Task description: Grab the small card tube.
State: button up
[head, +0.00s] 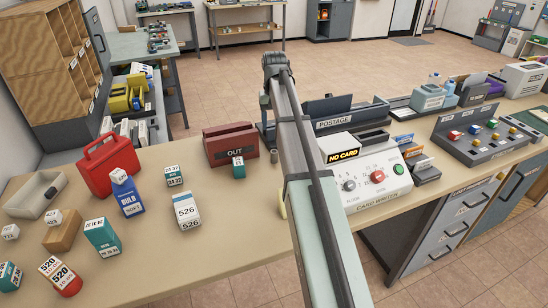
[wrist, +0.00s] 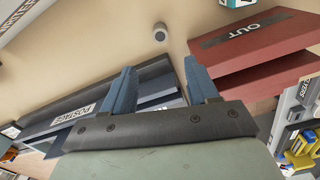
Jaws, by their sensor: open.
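A small round upright piece, seen almost end-on with a grey-brown top, stands on the tan counter in the wrist view; it looks like the card tube (wrist: 160,32). In the head view a narrow pale-yellow edge (head: 283,206) shows beside my arm; it may be the same tube, mostly hidden. My gripper (wrist: 158,72) has two blue fingers spread apart with nothing between them. The tube is beyond the fingertips, toward the top of the wrist view, and apart from them. My gripper is hidden behind my arm in the head view.
The red OUT tray (head: 230,144) and the POSTAGE holder (head: 345,117) flank the area, also showing in the wrist view. The card writer (head: 372,178) is right of my arm. A red case (head: 108,160) and several small boxes stand left. The counter (head: 235,245) is bare at front.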

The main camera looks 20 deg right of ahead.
aim_at(274, 151)
jog(key=shift+m, duration=0.8)
notch_tip(274, 151, down, 9)
jog(key=shift+r, duration=0.2)
jog(key=shift+s+a+f, duration=0.1)
jog(key=shift+s+f, duration=0.05)
jog(key=shift+f, duration=1.2)
jog(key=shift+s+a+f, duration=0.1)
jog(key=shift+s+f, duration=0.05)
jog(key=shift+f, duration=1.15)
grip_shut()
